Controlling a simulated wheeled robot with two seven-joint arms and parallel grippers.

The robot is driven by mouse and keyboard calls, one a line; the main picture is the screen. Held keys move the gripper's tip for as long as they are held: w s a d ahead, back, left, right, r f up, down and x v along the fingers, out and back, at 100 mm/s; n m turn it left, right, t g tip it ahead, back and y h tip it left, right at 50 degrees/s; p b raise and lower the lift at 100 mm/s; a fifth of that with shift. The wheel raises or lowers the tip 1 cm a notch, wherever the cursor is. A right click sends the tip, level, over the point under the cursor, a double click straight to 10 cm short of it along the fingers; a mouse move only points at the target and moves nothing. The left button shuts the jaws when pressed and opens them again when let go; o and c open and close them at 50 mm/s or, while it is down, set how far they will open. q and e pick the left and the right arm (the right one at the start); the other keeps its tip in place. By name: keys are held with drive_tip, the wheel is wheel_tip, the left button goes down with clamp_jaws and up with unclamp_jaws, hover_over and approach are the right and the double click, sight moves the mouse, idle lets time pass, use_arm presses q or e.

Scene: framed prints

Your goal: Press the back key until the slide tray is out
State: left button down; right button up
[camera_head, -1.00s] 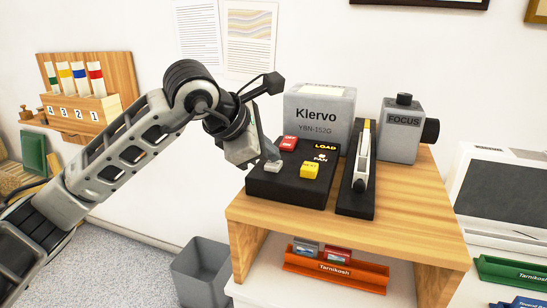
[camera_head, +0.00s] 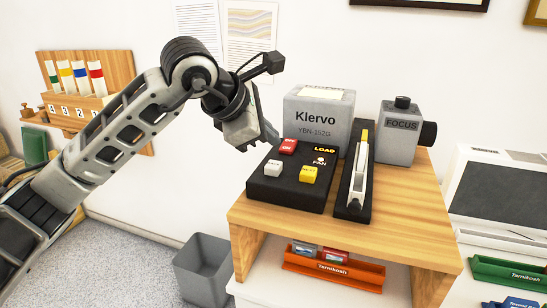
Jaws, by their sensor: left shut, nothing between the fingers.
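The grey-white key (camera_head: 273,167) sits at the front left of the black control panel (camera_head: 282,198); its lettering is too small to read surely. A red key (camera_head: 288,146) lies behind it and a yellow key (camera_head: 308,174) to its right. A long narrow slide tray (camera_head: 359,180), pale with a yellow far end, lies on the black rail right of the panel. My left gripper (camera_head: 270,139) is shut and empty, above the panel's back left edge and apart from the grey-white key. My right gripper is not in view.
The grey Klervo housing (camera_head: 318,117) stands behind the panel, and the FOCUS block (camera_head: 399,140) to its right. All stand on a wooden stand (camera_head: 410,205). An orange holder (camera_head: 333,272) with slides is below. A grey bin (camera_head: 203,265) stands on the floor.

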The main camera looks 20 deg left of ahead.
use_arm(q)
wheel_tip(320, 180, up, 3)
drive_tip(key=shift+f+p, duration=0.2)
drive_tip(key=shift+p, duration=0.45)
drive_tip(key=shift+f, duration=0.1)
